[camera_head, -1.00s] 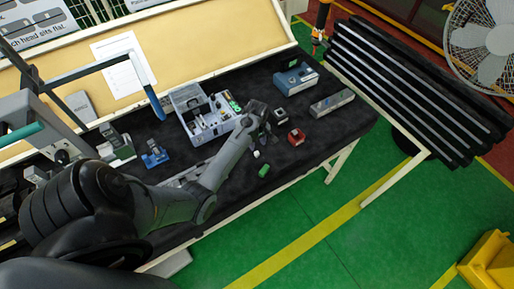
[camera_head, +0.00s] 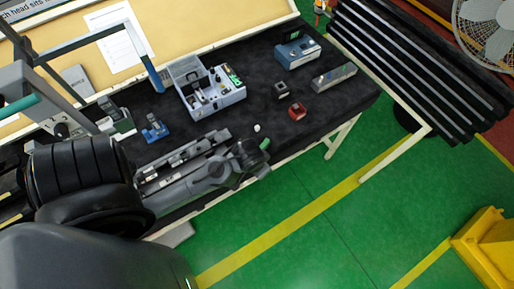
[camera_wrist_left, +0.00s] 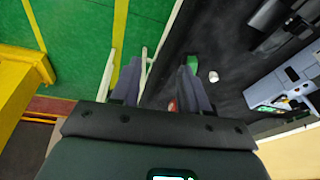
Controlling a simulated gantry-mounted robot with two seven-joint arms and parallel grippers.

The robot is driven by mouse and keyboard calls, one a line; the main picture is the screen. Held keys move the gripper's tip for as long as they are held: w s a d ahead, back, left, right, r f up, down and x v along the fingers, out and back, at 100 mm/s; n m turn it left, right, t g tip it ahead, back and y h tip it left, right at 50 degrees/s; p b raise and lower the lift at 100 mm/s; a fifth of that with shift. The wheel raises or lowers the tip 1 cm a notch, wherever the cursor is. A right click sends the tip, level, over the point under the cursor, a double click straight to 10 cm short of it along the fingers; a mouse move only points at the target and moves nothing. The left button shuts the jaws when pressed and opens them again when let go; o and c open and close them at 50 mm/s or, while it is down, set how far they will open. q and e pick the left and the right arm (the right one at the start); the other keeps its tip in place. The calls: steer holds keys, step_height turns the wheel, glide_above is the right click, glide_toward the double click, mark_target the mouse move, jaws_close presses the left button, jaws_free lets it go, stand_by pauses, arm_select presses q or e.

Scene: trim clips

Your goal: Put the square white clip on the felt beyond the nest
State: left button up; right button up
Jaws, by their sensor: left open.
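A small white clip (camera_head: 257,128) lies on the black felt near the table's front edge; it also shows in the left wrist view (camera_wrist_left: 213,76), just outside the right-hand finger. A green clip (camera_head: 265,143) is close by, partly hidden by my left gripper (camera_head: 262,156); the wrist view shows it (camera_wrist_left: 192,60) behind that finger. My left gripper is open and empty, with its two fingers (camera_wrist_left: 160,75) apart over the table's front edge. I cannot tell for sure which block is the nest; a dark block with a pale top (camera_head: 281,90) and a red block (camera_head: 297,111) stand farther back.
A grey compartment box (camera_head: 212,92) stands mid-table. A blue box (camera_head: 297,52) and a long grey block (camera_head: 334,76) stand at the right. A small blue fixture (camera_head: 155,129) is at the left. Bare felt (camera_head: 262,108) lies between the white clip and the dark block.

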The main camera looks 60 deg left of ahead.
arm_select(q)
steer(key=s+d+r+m+h, duration=0.1)
steer(key=s+d+r+m, duration=0.2)
steer(key=d, duration=0.4)
steer(key=shift+s+r+m+t, duration=0.3)
steer(key=shift+s+m+t, duration=0.15)
steer(key=shift+s, duration=0.5)
steer(key=shift+r, duration=0.1)
